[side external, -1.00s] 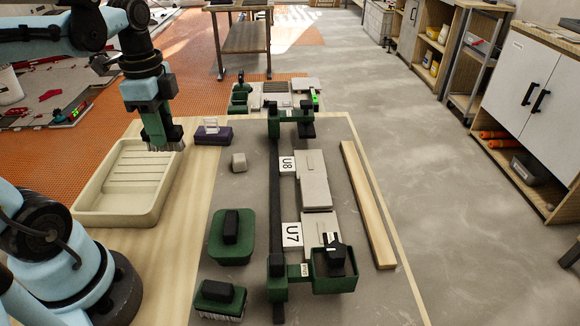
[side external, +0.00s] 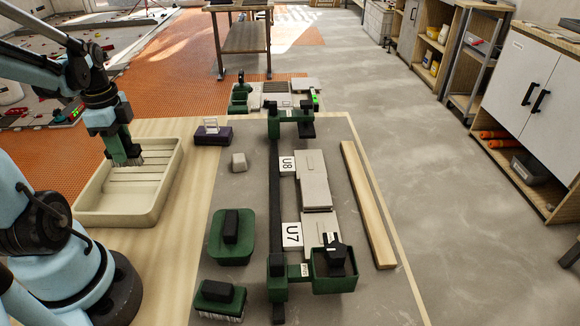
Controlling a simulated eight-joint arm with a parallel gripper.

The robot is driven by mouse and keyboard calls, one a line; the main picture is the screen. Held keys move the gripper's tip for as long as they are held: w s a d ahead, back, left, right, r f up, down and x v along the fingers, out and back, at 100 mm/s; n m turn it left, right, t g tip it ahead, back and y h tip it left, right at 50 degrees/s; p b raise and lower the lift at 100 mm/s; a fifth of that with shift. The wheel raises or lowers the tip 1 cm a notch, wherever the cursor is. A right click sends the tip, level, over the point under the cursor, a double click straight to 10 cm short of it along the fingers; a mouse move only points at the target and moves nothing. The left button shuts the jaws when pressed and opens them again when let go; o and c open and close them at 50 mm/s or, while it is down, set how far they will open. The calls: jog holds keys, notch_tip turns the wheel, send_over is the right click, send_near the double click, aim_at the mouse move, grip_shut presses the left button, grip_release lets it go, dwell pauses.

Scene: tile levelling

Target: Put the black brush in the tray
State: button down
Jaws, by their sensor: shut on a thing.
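My gripper (side external: 121,147) is shut on the black brush (side external: 126,157), whose pale bristles point down. The brush is over the left part of the cream tray (side external: 160,190), near its far-left side. The tray is ribbed inside and looks empty. The brush appears to be above the tray floor, though the exact gap is hard to tell. My gripper fingers partly hide the brush's body.
A purple block with a clear handle (side external: 212,134) and a small grey cube (side external: 239,162) lie right of the tray. A green float (side external: 231,240) and a green-bodied brush (side external: 219,301) lie nearer. A green-and-black frame (side external: 275,200) stands over pale tiles.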

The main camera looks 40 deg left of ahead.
aim_at(129, 163)
jog(key=shift+f, duration=1.95)
jog(key=shift+f, duration=0.45)
jog(key=c, duration=0.8)
grip_release()
jog(key=shift+f, duration=0.1)
notch_tip(129, 163, up, 13)
jog(key=shift+f, duration=0.1)
jog(key=shift+w+d, duration=0.15)
jog(key=shift+d, duration=0.1)
jog(key=w+d+f+n+t, duration=0.1)
jog(key=w+d+n+t, duration=0.2)
jog(key=d, duration=0.7)
jog(key=w+d+f+n+t, duration=0.1)
jog(key=w+d+n+t, duration=0.3)
jog(key=d, duration=0.7)
jog(key=w+n, duration=0.2)
jog(key=shift+w+d+f, duration=0.3)
jog(key=shift+f, duration=0.1)
